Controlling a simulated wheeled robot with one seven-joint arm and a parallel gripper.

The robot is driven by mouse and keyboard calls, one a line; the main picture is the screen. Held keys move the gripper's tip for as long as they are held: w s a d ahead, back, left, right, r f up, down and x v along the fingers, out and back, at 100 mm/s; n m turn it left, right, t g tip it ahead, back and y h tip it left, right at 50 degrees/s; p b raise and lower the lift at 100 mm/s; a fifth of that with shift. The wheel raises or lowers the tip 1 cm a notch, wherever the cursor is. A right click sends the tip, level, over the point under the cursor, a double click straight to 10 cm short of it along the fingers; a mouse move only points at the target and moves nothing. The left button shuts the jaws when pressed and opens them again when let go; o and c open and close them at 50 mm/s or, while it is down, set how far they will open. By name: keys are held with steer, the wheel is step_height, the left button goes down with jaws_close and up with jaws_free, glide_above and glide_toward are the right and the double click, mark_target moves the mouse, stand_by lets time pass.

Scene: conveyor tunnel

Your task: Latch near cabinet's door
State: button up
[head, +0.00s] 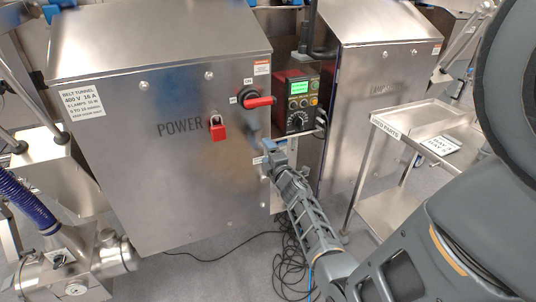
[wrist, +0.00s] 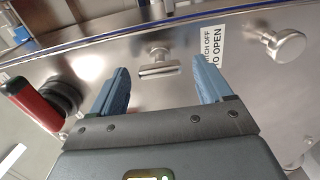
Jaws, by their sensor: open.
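The near cabinet (head: 150,190) is brushed steel with a sloped top and a flat front door marked POWER. The door looks closed or nearly so; I cannot tell if it is flush. A red rotary handle (head: 258,102) points right on the door, and it also shows in the wrist view (wrist: 35,103). A small T-shaped latch (wrist: 158,68) stands near the door's edge. My gripper (head: 268,148) is at the door's right edge, below the red handle. In the wrist view my gripper (wrist: 157,88) is open and empty, with the latch ahead between its fingertips, apparently untouched.
A red padlock (head: 217,128) hangs left of the handle. A round knob (wrist: 284,45) sits beside the opening label (wrist: 210,60). A red control box (head: 297,100), a second cabinet (head: 370,90) and a steel trolley (head: 405,122) stand right. Black cables (head: 290,262) lie on the floor.

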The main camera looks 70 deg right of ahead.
steer(key=v, duration=0.7)
steer(key=shift+s+a, duration=0.25)
steer(key=shift+a, duration=0.05)
